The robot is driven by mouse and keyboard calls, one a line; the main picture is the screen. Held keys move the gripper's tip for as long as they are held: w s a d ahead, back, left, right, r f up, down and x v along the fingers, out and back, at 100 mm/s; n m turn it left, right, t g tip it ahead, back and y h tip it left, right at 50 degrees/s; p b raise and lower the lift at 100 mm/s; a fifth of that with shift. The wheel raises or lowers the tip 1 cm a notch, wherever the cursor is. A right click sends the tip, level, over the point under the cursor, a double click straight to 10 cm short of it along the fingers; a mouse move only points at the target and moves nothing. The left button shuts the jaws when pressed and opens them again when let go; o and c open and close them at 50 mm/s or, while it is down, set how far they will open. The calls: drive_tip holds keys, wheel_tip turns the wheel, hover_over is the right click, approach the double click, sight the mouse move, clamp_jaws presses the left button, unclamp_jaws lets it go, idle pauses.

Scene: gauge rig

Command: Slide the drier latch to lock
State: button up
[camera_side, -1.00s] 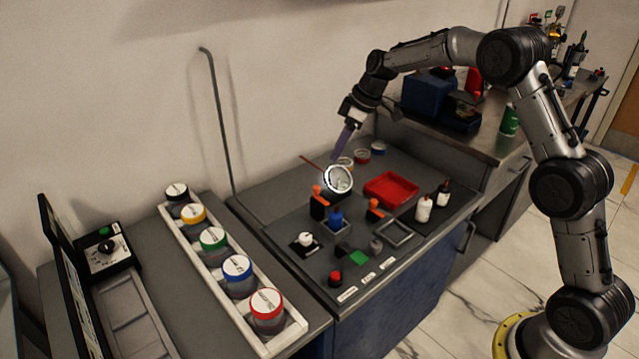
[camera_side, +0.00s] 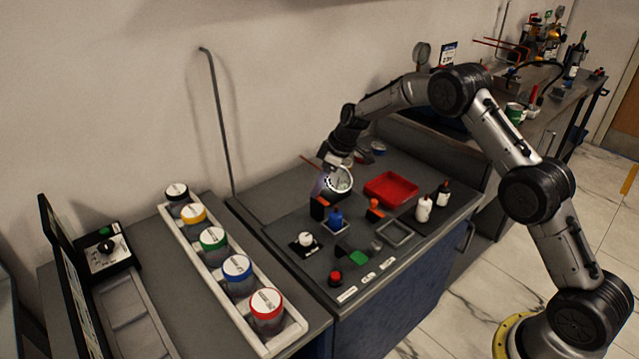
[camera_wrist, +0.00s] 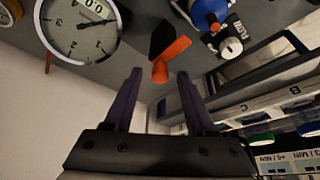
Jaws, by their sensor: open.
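An orange handle on a black block, which looks like the latch (camera_side: 319,209), stands left of the blue-topped part on the grey bench top. No readable label confirms it as the drier latch. In the wrist view the orange handle (camera_wrist: 172,57) lies just beyond and between my fingertips. I cannot tell whether a finger touches the handle.
The round white gauge (camera_side: 339,180) stands close beside my gripper; its dial (camera_wrist: 80,25) fills the wrist view's upper left. A blue-topped part (camera_side: 336,217), a second orange handle (camera_side: 375,205), a white knob (camera_side: 305,239) and a red tray (camera_side: 391,189) are nearby.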

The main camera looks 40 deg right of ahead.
clamp_jaws()
idle(0.3)
idle(1.1)
